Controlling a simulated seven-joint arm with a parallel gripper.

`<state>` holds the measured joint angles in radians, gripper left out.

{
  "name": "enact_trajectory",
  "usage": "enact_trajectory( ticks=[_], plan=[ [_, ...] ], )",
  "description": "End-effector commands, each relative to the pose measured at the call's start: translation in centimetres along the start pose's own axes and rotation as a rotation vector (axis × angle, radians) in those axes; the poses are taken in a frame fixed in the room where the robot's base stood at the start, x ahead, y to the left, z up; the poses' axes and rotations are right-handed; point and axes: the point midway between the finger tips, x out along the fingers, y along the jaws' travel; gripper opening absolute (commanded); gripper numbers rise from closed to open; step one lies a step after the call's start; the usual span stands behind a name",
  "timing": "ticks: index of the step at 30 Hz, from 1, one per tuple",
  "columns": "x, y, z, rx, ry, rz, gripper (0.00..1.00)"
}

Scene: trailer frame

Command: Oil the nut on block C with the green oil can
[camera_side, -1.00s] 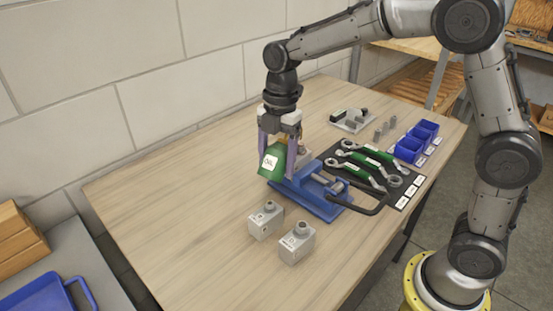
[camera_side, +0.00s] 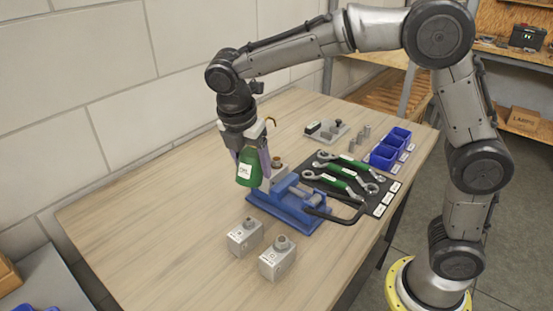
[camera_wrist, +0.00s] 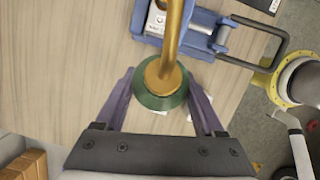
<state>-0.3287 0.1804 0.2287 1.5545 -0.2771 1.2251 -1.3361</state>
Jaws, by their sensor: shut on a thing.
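My gripper (camera_side: 252,166) is shut on the green oil can (camera_side: 244,174), one finger on each side. The can has a white label and stands about upright in the grip, above the table beside the blue vise (camera_side: 285,206). Its brass spout (camera_wrist: 172,45) runs over the vise in the wrist view. The curved tip (camera_side: 270,121) shows above the clamped block, apart from its nut. That grey block (camera_side: 270,175) sits in the vise with a nut (camera_side: 279,163) on top. Two more grey blocks with nuts, one left (camera_side: 244,237) and one right (camera_side: 277,259), stand in front. Block letters are too small to read.
A dark mat (camera_side: 372,205) with green-handled wrenches lies right of the vise. The vise's black handle (camera_side: 336,217) sticks out to the right. Blue bins (camera_side: 382,156) and a grey plate with small parts (camera_side: 327,130) are behind. The table's left side is clear.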

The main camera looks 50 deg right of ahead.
Motion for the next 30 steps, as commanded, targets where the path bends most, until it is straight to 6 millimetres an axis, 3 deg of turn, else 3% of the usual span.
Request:
enact_trajectory(
  ticks=[16, 24, 30],
  plan=[
    [-1.1, 0.1, 0.2, -0.002, -0.113, 0.002, 0.15],
    [-3.1, 0.1, 0.7, -0.005, -0.327, 0.001, 0.15],
    [-3.8, 0.0, 1.0, 0.000, -0.391, 0.001, 0.15]
  ],
)
